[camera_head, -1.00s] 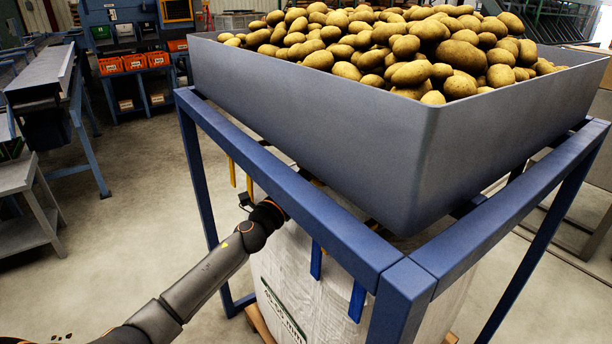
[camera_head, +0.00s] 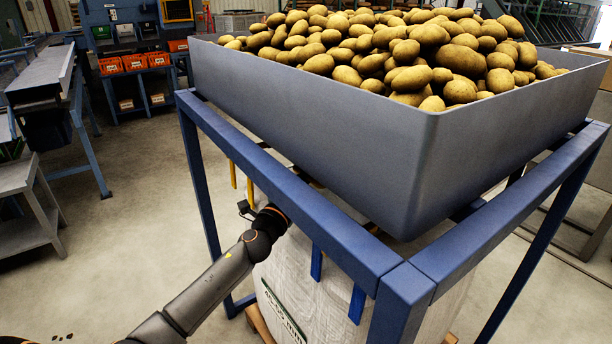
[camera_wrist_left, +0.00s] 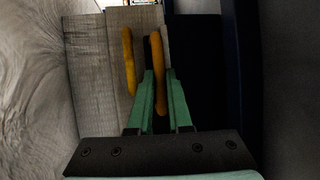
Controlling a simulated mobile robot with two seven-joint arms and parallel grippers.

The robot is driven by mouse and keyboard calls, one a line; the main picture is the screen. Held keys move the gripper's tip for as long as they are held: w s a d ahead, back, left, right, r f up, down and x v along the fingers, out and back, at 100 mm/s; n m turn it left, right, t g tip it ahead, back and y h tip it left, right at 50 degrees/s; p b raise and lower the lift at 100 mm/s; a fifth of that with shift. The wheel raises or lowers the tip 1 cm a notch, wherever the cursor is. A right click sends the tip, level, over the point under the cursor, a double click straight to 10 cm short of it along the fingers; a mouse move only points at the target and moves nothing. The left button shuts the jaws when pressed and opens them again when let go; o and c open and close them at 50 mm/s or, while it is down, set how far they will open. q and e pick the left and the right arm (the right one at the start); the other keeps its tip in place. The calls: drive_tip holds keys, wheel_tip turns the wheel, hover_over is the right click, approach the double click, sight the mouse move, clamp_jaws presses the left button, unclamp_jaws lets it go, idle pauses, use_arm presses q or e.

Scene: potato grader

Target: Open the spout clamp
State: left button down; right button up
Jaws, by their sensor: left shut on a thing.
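In the left wrist view, the green fingers of my left gripper (camera_wrist_left: 161,92) are shut on an orange handle (camera_wrist_left: 157,62), which I take to be the spout clamp's. A second orange bar (camera_wrist_left: 129,60) stands to its left, apart from the fingers. In the head view, my left arm reaches under the blue frame (camera_head: 290,195), and the gripper is hidden behind the frame's beam. The grey hopper (camera_head: 320,125) rests above, heaped with potatoes (camera_head: 390,50). The clamp and spout are not visible in the head view. My right gripper is in neither view.
A white bulk bag (camera_head: 300,285) stands inside the frame, close beside my left arm. Yellow strips (camera_head: 251,192) and blue strips (camera_head: 357,303) hang below the frame's beam. A grey table (camera_head: 28,205) stands at left. The floor between is clear.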

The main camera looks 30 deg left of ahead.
use_arm(q)
drive_tip(key=s+n+y, duration=0.1)
drive_tip(key=y, duration=0.1)
drive_tip(key=s+n+g+y, duration=0.1)
drive_tip(key=y, duration=0.1)
drive_tip(key=s+n+y, duration=0.1)
drive_tip(key=s+y, duration=0.1)
drive_tip(key=shift+d+n+g, duration=0.4)
drive_tip(key=c, duration=1.1)
unclamp_jaws()
drive_tip(key=shift+s, duration=0.1)
drive_tip(key=shift+b+v, duration=0.8)
drive_tip(key=shift+v, duration=5.45)
